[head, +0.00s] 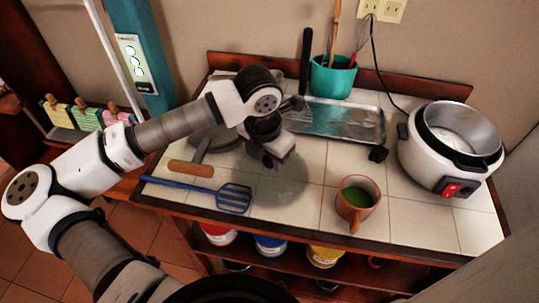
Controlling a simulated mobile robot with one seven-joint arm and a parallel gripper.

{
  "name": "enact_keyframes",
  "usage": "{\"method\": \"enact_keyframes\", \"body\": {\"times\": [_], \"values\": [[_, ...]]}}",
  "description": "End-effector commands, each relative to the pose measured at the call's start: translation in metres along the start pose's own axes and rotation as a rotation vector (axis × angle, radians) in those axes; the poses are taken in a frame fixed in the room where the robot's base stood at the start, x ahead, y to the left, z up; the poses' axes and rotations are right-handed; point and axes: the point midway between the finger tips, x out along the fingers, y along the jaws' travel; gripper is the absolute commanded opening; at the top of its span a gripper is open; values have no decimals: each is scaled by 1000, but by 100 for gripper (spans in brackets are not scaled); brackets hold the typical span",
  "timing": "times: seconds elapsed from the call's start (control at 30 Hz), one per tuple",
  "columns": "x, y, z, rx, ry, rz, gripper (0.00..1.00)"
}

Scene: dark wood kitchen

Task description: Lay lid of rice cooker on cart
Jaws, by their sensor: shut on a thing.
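The rice cooker (412,158) stands at the right end of the tiled cart top (305,218), white with a red switch; its metal pot is uncovered. The lid (290,188) is a see-through round disc over the left-middle tiles. My gripper (271,164) is above the lid's middle and shut on it; the fingertips and the lid's knob are mostly hidden. I cannot tell whether the lid touches the tiles or hangs just above them.
Behind are a metal tray (340,121) and a teal utensil holder (333,78). Bare tiles lie around the mug.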

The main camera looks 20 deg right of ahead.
Motion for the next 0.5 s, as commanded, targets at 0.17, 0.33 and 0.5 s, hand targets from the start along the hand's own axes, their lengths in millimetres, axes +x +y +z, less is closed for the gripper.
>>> {"method": "enact_keyframes", "body": {"times": [0.17, 0.33, 0.5], "values": [[3, -1, -1, 0, 4, -4, 34], [3, -1, -1, 0, 5, -3, 55], [2, 0, -1, -1, 5, -3, 55]]}}
